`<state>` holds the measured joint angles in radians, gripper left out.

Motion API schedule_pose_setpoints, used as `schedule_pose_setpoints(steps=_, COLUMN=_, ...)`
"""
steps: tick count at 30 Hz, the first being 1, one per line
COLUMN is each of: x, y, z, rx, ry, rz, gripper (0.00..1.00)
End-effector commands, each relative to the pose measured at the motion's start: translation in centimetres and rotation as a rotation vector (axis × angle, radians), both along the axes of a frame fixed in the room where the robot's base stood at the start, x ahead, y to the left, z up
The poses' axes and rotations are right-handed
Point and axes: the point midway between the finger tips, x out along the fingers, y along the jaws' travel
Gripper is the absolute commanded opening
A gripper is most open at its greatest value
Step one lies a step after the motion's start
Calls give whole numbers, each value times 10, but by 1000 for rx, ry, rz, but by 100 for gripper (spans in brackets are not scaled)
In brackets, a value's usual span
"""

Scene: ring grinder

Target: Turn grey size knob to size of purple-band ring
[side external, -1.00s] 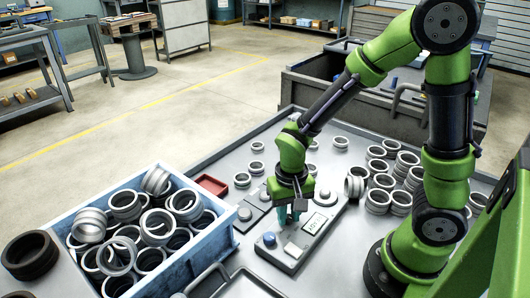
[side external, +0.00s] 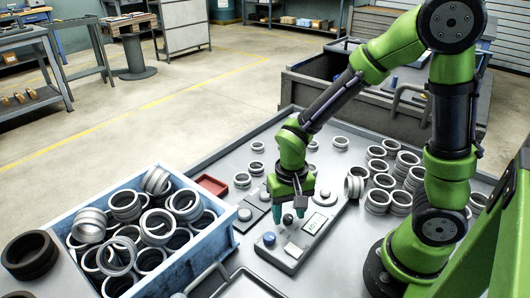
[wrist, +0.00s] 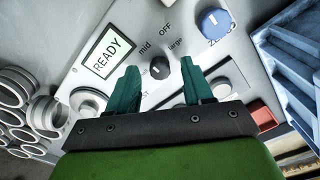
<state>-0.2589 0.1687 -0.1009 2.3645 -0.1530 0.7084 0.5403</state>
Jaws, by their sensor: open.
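The dark grey size knob (wrist: 159,68) sits on the light control panel (wrist: 185,45), with "mid", "OFF" and "large" printed around it. Its small white mark shows, but the exact setting is hard to read. My gripper (wrist: 161,75) is open, its teal fingertips on either side of the knob with gaps. In the side view my gripper (side external: 289,211) is just above the panel, and the dark knob (side external: 288,219) shows between its fingers. I cannot make out a purple-band ring in either view.
A READY display (wrist: 108,55) and a blue ZERO knob (wrist: 213,23) flank the size knob. Grey rings (side external: 378,200) stand in stacks at right. A blue-white crate (side external: 205,250) full of rings is at left.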

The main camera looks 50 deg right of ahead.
Motion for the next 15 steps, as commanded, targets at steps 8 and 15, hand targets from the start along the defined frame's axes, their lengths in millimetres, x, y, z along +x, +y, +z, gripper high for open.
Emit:
schedule_pose_setpoints(steps=8, x=1, y=0, z=58, rx=2, ry=-11, rz=0, gripper=51)
schedule_pose_setpoints(steps=15, x=1, y=0, z=116, rx=2, ry=-10, rz=-1, gripper=51)
